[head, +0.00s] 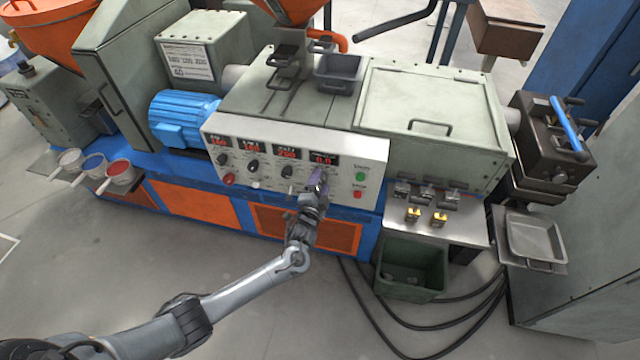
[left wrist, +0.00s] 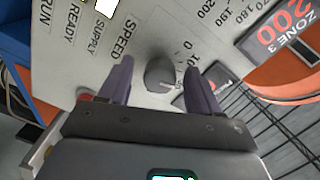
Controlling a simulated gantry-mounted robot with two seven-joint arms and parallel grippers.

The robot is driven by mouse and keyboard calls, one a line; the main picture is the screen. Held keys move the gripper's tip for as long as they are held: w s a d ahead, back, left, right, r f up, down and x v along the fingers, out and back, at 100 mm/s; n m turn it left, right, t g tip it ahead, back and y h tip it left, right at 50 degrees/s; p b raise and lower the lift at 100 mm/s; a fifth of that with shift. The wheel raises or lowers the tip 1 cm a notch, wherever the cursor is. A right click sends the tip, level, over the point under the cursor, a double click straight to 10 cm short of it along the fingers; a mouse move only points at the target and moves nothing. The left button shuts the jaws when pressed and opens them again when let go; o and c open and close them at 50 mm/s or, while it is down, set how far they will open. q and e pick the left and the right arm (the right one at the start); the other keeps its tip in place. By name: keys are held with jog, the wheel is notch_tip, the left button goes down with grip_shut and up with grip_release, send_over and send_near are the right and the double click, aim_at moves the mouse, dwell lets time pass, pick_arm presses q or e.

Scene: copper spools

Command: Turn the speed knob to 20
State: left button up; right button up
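The speed knob (left wrist: 160,72) is a dark round knob on the pale control panel, beside the word SPEED in the left wrist view. The numbers 0 and 10 of its scale show next to it; the rest is hidden by my finger. Where its pointer stands is hard to tell. My left gripper (head: 318,182) is in front of the panel's right part, below the red 0.0 display (head: 322,160), and hides the knob in the head view. Its two fingers are apart, one on each side of the knob; I cannot tell whether they touch it. My right gripper is not in view.
Other dark knobs (head: 253,165) sit in a row left of my gripper under red displays. A green START button (head: 361,177) and red STOP button (head: 358,194) are to the right. A small metal table (head: 455,228) and a green bin (head: 412,285) stand right of the panel.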

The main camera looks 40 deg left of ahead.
pick_arm(q)
jog(key=shift+s, duration=0.15)
jog(key=shift+s+d+r, duration=0.1)
jog(key=shift+s+d, duration=0.05)
jog(key=shift+s, duration=0.05)
jog(key=p+v, duration=0.2)
jog(key=v, duration=0.8)
jog(key=shift+p, duration=0.35)
jog(key=shift+s, duration=0.1)
